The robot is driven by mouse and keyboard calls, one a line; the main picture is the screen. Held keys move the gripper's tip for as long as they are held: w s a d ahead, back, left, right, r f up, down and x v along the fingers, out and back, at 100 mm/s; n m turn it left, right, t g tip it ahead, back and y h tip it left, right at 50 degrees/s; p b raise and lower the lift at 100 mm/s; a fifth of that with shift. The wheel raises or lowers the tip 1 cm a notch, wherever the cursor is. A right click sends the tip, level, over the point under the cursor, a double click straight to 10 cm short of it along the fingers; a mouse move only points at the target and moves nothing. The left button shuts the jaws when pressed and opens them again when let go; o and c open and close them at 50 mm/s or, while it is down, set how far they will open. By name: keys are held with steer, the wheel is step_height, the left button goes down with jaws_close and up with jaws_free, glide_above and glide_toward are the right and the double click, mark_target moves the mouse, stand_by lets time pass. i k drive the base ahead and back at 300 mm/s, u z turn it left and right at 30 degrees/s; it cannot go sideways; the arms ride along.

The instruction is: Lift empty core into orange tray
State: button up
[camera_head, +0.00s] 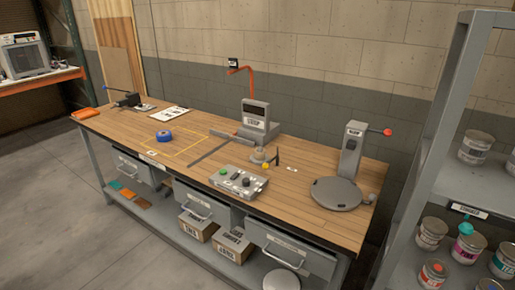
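A small orange tray (85,113) lies at the far left end of the wooden workbench. A small pale cylindrical piece (259,154) stands near the bench's middle, in front of a grey upright device; it may be the empty core, but it is too small to tell. A blue ring-shaped roll (164,136) lies flat inside a yellow outline on the bench, apart from the tray. My gripper is not in view.
A grey control box (238,181) with knobs sits at the bench's front. A grey device with a round plate (336,193) stands at the right end. A metal rack (470,190) with paint cans stands at far right. Floor (60,220) at front left is clear.

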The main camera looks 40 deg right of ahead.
mark_target(259, 156)
steer(key=i, duration=1.45)
steer(key=u, duration=0.45)
